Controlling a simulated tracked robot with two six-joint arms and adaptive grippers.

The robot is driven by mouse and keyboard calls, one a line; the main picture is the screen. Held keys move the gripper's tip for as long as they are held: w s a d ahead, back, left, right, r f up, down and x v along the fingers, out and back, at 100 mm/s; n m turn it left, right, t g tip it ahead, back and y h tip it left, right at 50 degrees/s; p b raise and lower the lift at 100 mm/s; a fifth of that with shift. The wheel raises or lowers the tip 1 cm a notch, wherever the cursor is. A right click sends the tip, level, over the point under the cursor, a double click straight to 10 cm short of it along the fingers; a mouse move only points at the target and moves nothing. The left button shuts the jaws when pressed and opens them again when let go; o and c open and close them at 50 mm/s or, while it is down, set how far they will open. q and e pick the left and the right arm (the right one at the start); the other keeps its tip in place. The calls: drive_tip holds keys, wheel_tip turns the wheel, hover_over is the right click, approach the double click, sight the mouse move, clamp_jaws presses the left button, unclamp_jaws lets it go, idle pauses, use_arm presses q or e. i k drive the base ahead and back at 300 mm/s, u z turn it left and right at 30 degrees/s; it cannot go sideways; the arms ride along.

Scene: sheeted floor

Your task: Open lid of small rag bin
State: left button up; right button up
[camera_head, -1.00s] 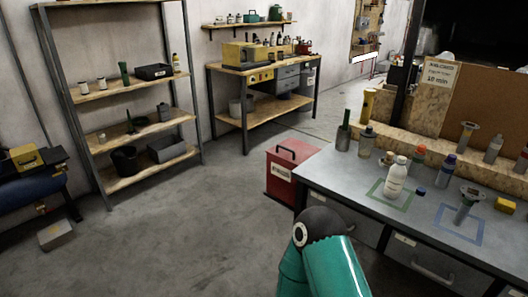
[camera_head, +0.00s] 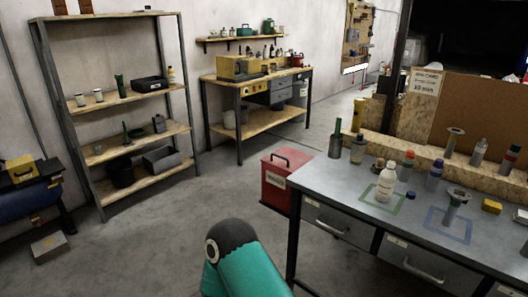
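The small red bin (camera_head: 277,196) stands on the floor left of the grey workbench, with a whitish label on its front. Its red lid (camera_head: 288,161) is down, with a dark handle on top. One of my arms shows as a teal link with a black joint at the bottom centre, in front of the bin and apart from it in the picture. Neither gripper is in view, and I cannot tell which arm this is.
The grey workbench (camera_head: 330,188) stands right of the bin, holding a white bottle (camera_head: 386,182) and several other items. A shelf rack (camera_head: 140,172) and a wooden bench (camera_head: 254,76) stand behind. The floor (camera_head: 180,235) left of the bin is clear.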

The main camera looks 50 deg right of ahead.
sight(289, 155)
drive_tip(key=z, duration=0.3)
drive_tip(key=i, duration=1.1)
drive_tip(key=z, duration=1.05)
drive_tip(key=i, duration=0.8)
drive_tip(key=z, duration=0.85)
drive_tip(key=i, duration=0.5)
drive_tip(key=u, duration=0.3)
drive_tip(key=k, duration=0.5)
drive_tip(key=z, duration=0.05)
